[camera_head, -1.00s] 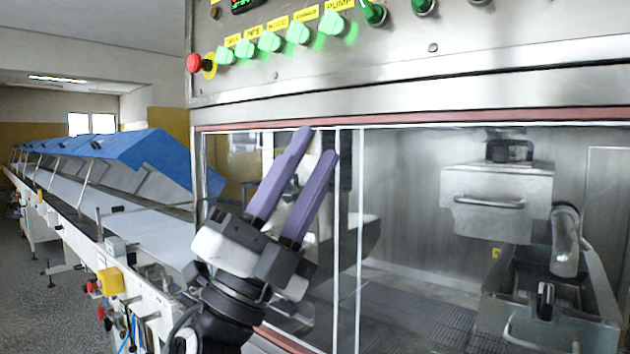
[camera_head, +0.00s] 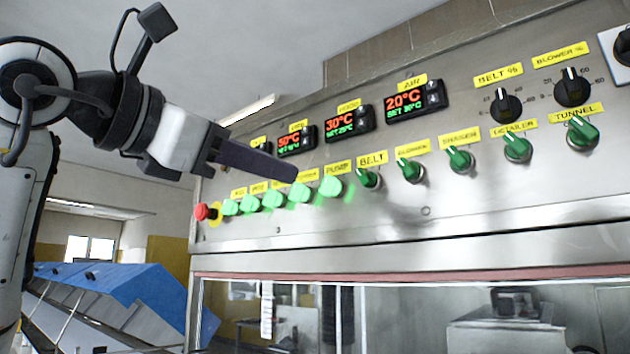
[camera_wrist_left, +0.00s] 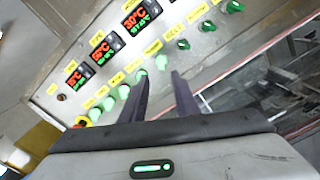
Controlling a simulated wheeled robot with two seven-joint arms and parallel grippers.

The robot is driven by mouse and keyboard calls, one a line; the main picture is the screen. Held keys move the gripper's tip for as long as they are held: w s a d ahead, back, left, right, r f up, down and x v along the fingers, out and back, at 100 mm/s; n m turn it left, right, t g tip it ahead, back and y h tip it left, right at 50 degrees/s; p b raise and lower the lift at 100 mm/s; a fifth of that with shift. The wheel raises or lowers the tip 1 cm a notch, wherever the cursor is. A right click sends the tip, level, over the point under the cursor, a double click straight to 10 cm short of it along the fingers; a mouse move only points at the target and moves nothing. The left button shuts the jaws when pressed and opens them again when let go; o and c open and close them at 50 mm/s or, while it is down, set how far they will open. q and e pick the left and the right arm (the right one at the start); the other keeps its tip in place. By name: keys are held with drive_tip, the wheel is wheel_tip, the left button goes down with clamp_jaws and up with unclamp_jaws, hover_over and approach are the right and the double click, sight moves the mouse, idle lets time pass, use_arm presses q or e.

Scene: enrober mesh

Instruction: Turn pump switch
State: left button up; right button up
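The pump switch (camera_head: 330,188) is a lit green knob under the yellow PUMP label (camera_head: 338,167), at the right end of a row of lit green knobs on the steel panel. In the left wrist view the pump switch (camera_wrist_left: 162,62) appears just past the fingertips, between them. My left gripper (camera_head: 292,172) reaches in from the left at panel height, its dark purple fingers pointing right. In the left wrist view my left gripper (camera_wrist_left: 161,74) has its fingers apart with nothing between them. Contact with the switch cannot be seen. My right gripper is not in view.
Other lit knobs (camera_head: 275,200) and a red emergency button (camera_head: 205,212) sit left of the pump switch. Unlit green knobs, including the belt switch (camera_head: 368,178), continue right. Temperature displays (camera_head: 348,122) are above. A glass-fronted cabinet is below.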

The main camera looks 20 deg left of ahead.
sight(324, 185)
use_arm(q)
drive_tip(key=p+x, duration=0.2)
drive_tip(key=x, duration=0.8)
drive_tip(key=shift+d+f, duration=0.1)
drive_tip(key=shift+s, duration=0.1)
clamp_jaws()
